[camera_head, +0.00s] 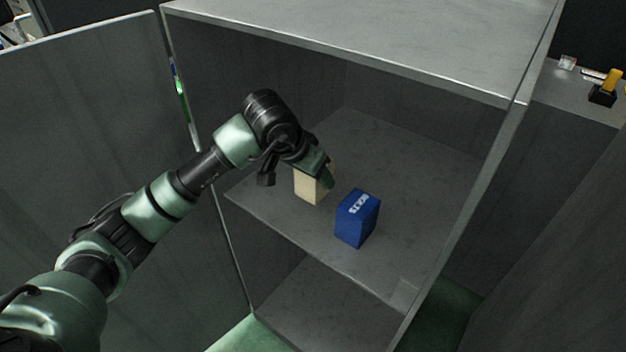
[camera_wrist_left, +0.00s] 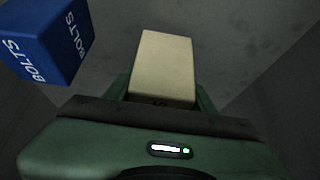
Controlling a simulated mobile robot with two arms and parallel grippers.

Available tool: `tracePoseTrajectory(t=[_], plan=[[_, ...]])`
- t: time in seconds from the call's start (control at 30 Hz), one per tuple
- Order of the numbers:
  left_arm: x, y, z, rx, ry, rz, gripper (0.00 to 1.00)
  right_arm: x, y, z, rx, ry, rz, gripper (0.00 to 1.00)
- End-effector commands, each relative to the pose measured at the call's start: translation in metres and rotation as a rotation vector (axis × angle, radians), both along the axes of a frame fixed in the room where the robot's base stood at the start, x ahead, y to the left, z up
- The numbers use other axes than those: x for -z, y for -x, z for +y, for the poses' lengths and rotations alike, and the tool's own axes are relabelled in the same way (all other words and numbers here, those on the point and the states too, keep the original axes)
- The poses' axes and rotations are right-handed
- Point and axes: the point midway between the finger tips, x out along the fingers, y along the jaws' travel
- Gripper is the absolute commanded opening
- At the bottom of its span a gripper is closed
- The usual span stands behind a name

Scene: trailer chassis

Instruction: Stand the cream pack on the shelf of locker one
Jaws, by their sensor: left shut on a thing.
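The cream pack (camera_head: 309,187) is a small cream box, upright at the shelf of the open grey locker in the head view. My left gripper (camera_head: 322,179) is shut on it, reaching in from the left. In the left wrist view the cream pack (camera_wrist_left: 164,66) sits between the green fingers of my left gripper (camera_wrist_left: 162,92). The shelf (camera_head: 290,225) is a flat grey board. I cannot tell whether the pack's base touches it. My right gripper is not in view.
A blue box marked BOLTS (camera_head: 357,218) stands on the shelf just right of the cream pack; it also shows in the left wrist view (camera_wrist_left: 48,42). The open locker door (camera_head: 90,150) is at the left. The shelf behind the boxes is clear.

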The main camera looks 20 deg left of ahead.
Motion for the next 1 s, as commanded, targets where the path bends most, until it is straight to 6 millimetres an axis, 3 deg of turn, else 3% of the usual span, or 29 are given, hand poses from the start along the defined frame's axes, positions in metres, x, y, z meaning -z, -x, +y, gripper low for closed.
tracePoseTrajectory(t=[0.13,0.57,0.6,0.63,1.0], plan=[[0.014,0.003,0.0,0.001,0.004,-0.001,0.01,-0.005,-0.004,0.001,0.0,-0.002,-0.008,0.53],[0.017,0.003,0.001,0.0,0.001,-0.003,0.01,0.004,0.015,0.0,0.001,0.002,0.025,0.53],[0.017,0.004,0.001,0.001,0.001,-0.001,0.66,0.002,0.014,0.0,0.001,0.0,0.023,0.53],[0.017,0.004,0.001,0.001,0.001,-0.001,0.74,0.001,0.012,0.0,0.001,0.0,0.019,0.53],[0.016,0.004,0.001,0.001,0.001,-0.001,0.76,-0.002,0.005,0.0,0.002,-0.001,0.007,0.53]])
